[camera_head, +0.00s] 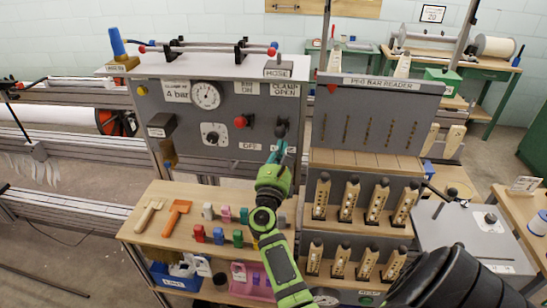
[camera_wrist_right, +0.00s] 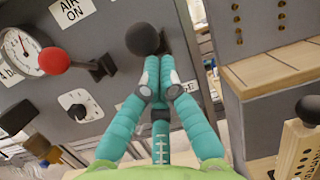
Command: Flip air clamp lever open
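The air clamp lever, with a black ball knob (camera_head: 282,123), sticks out from the right part of the grey control panel (camera_head: 180,108), below the "CLAMP OPEN" label (camera_head: 284,89). In the right wrist view its black knob (camera_wrist_right: 143,38) is large and close. My right gripper (camera_head: 280,150) is just below the knob in the head view. Its teal fingers (camera_wrist_right: 160,62) are drawn together, with the tips beside and under the knob. I see nothing clearly held between them. Whether the tips touch the lever I cannot tell. My left gripper is not in view.
A red-knobbed lever (camera_head: 240,121) under "AIR ON" and a pressure gauge (camera_head: 206,95) are left of the clamp lever. The peg bar reader (camera_head: 370,115) stands close on the right. Below is a wooden shelf (camera_head: 150,225) with coloured pieces.

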